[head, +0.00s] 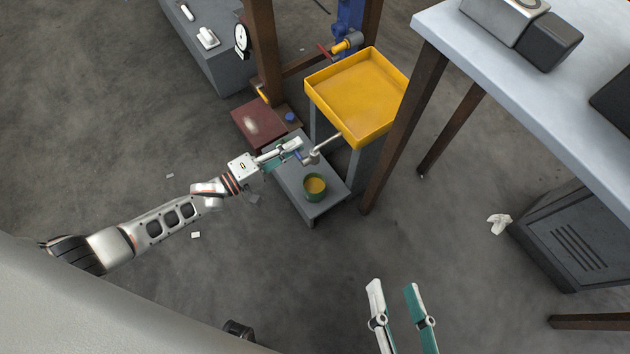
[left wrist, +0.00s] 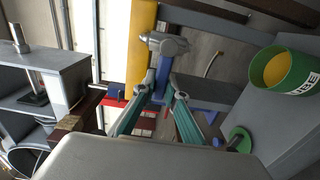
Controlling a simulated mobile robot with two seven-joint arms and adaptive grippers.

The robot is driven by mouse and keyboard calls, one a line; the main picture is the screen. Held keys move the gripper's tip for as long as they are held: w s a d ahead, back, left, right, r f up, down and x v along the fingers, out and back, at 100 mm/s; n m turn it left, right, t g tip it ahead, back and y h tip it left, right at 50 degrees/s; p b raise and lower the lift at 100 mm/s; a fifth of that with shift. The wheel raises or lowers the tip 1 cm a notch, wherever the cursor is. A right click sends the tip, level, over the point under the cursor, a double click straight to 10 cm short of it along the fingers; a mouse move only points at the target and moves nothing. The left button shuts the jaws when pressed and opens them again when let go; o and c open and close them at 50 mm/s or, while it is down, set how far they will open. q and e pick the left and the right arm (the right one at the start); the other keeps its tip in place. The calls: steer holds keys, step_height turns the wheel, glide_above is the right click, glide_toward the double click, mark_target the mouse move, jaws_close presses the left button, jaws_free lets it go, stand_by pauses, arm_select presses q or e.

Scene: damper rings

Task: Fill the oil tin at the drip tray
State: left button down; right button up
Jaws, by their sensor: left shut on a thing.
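The yellow drip tray (head: 362,92) stands on grey legs, with a metal tap (head: 325,148) coming from its near corner. My left gripper (head: 297,150) is at the tap, shut on its blue handle (left wrist: 162,76) in the left wrist view. The green oil tin (head: 315,196) stands upright on a low grey bench below the tap, with yellow oil visible inside. The tin (left wrist: 298,82) also shows at the right of the left wrist view. I cannot tell whether oil is flowing. My right gripper (head: 394,287) is open and empty over the floor.
A pale table (head: 480,55) with brown legs stands at the right. A grey cabinet (head: 575,235) and crumpled paper (head: 499,223) are below it. A dark red plate (head: 255,122) and brown posts stand behind my left gripper. The floor in front is mostly clear.

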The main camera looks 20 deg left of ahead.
arm_select(q)
steer(key=c, duration=2)
jaws_free()
steer(key=shift+s+a, duration=0.1)
steer(key=shift+s, duration=0.05)
steer(key=shift+v, duration=0.85)
steer(key=p+v, duration=0.1)
steer(key=v, duration=0.5)
